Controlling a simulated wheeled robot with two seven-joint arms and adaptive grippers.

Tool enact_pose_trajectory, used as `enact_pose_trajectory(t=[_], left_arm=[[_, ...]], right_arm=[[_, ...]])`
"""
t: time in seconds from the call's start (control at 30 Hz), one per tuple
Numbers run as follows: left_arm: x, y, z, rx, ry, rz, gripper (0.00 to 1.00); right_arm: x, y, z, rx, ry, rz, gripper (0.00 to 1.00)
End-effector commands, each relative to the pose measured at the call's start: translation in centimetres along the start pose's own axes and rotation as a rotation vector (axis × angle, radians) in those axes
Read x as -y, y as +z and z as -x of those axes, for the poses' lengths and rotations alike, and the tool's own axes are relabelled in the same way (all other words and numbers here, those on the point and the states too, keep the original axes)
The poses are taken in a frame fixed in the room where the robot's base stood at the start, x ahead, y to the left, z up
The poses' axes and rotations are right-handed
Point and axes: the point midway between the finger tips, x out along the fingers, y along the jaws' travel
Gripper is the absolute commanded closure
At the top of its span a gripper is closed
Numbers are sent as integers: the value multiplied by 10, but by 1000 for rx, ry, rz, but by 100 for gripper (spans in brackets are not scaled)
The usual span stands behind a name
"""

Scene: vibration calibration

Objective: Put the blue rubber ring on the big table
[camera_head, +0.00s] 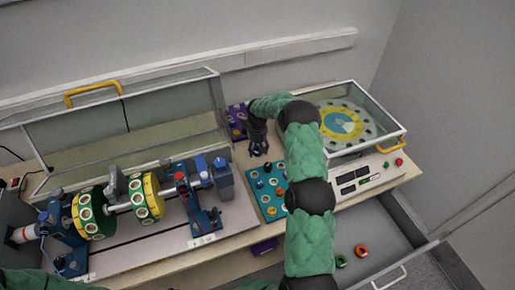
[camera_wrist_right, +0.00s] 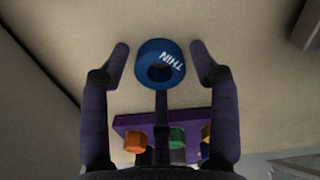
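The blue rubber ring (camera_wrist_right: 146,77), marked THIN, is between the two fingers of my right gripper (camera_wrist_right: 158,52) in the right wrist view. A gap shows on each side of it, so the gripper is open around it and not touching. The ring appears to rest on the beige surface of the big table (camera_wrist_right: 235,65). In the head view my right gripper (camera_head: 258,148) points down at the table between the purple tray and the teal tray; the ring is hard to make out there. My left gripper is out of view; only a green arm part shows at bottom left.
A purple tray (camera_wrist_right: 120,124) with coloured pieces lies close to the gripper. A teal tray (camera_head: 254,196) with pegs is in front. A machine with a raised clear cover (camera_head: 170,105) stands left, a glass-topped box (camera_head: 392,142) right. An open drawer (camera_head: 395,220) holds red and green rings.

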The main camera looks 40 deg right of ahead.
Motion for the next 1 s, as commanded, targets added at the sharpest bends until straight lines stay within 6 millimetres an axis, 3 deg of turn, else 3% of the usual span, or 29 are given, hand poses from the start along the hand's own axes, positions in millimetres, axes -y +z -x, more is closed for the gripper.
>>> enact_pose_trajectory(t=[0.43, 1.0], left_arm=[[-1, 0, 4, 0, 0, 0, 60], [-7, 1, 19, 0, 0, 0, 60]], right_arm=[[0, -1, 9, -2, 1, 0, 31], [0, -1, 109, -3, 1, 0, 31]])
